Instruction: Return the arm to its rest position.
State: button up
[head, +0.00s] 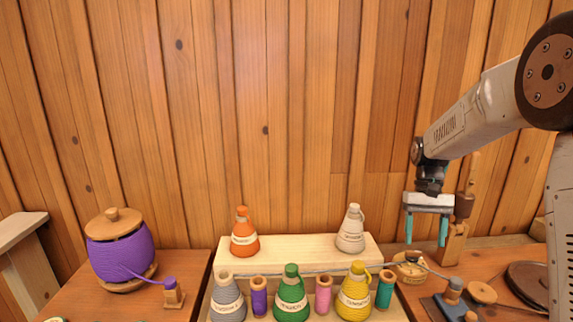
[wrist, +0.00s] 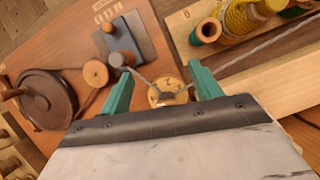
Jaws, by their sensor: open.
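My gripper (head: 426,243) is on the right in the head view, raised above the right-hand worktop and pointing down. Its two teal fingers are spread apart with nothing held between them. In the wrist view the open fingers (wrist: 161,75) show a round wooden piece with a label (wrist: 168,93) in the gap, lying below on the worktop. The same piece shows in the head view (head: 409,270), below and left of the fingers. My arm reaches in from the right edge.
A pale stepped rack (head: 300,250) in the middle holds an orange cone (head: 244,236), a white cone (head: 351,232) and several others with small spools. A purple wound pot (head: 120,250) stands left. A dark wheel (wrist: 45,100) lies right of the rack. The wall behind is bare.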

jog(key=s+a+r+t, duration=0.2)
jog(key=s+a+r, duration=0.1)
jog(key=s, duration=0.8)
jog(key=s+a+r+n+t, duration=0.1)
jog(key=s+a+r, duration=0.1)
jog(key=s, duration=0.9)
jog(key=s+a+r+n+t, duration=0.1)
jog(key=s+a+r+t, duration=0.1)
jog(key=s, duration=0.8)
notch_tip(320, 180, up, 3)
jog(key=shift+s+a+f+t+h, duration=0.2)
jog(key=shift+s+a+t+h, duration=0.15)
jog(key=shift+a, duration=0.45)
